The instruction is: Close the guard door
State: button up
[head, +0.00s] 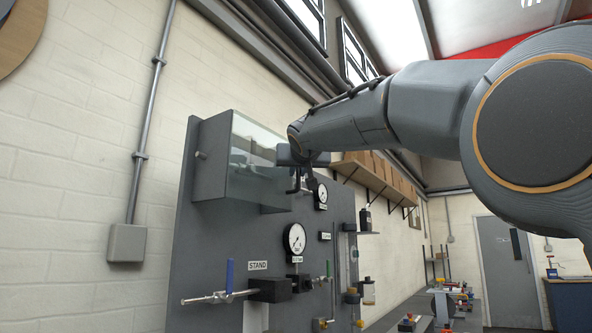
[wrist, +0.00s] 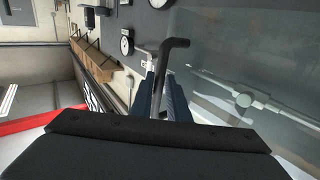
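The guard (head: 213,160) is a grey box with a clear pane, mounted high on a dark upright panel (head: 190,235). The clear guard door (head: 252,135) also fills the right side of the wrist view (wrist: 215,50). How far it stands open is hard to tell. A dark bent handle bar (wrist: 176,44) shows in the wrist view. My gripper (wrist: 163,85) has its blue-grey fingers on both sides of this bar, close against it. In the head view my gripper (head: 304,181) is at the guard's right end, and the finger contact is too small to see there.
Below the guard, the panel carries round gauges (head: 294,239), a STAND label (head: 258,265) and a blue-handled valve (head: 229,276). A shelf with boxes (head: 375,172) runs along the wall behind my arm. A rod fitting (wrist: 243,100) shows through the clear pane.

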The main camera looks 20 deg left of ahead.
dwell(0.3)
jog(key=b+v, duration=0.4)
jog(key=v, duration=0.3)
jog(key=shift+s+d, duration=0.2)
jog(key=shift+s, duration=0.1)
